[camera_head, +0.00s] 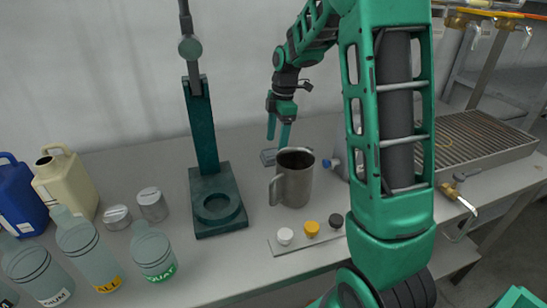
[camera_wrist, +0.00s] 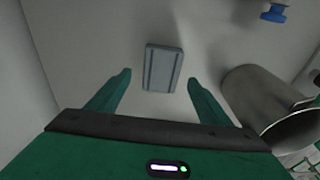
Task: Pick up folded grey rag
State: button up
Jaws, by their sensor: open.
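The folded grey rag (camera_wrist: 162,69) is a small grey rectangle with darker lines along it, lying flat on the bench. In the head view the rag (camera_head: 267,157) shows partly, behind and left of the metal jug. My gripper (camera_head: 280,137) is open and points down above the bench near the rag. In the wrist view my gripper (camera_wrist: 157,84) has its two green fingers spread apart, with the rag between and just beyond their tips. Nothing is between the fingers. The height of the fingertips above the rag is hard to tell.
A metal jug (camera_head: 295,178) stands close to the right of my gripper; it also shows in the wrist view (camera_wrist: 262,100). A blue-capped item (camera_wrist: 274,13) is farther right. A green stand (camera_head: 213,200) is at left. A strip with three knobs (camera_head: 308,232) lies in front.

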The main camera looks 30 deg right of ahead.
aim_at(275, 152)
jog(key=f, duration=0.4)
jog(key=shift+a, duration=0.2)
jog(key=shift+c, duration=0.3)
jog(key=c, duration=1.2)
jog(key=shift+o, duration=0.2)
jog(key=shift+r, duration=0.1)
jog(key=r, duration=0.2)
jog(key=a+r, duration=0.1)
jog(key=r, duration=0.1)
jog(key=shift+r, duration=0.3)
jog(key=s+a+r, duration=0.1)
jog(key=a+r, duration=0.5)
jog(key=a, duration=0.4)
jog(key=shift+s+a, duration=0.3)
jog(key=shift+s, duration=0.05)
jog(key=shift+r, duration=0.1)
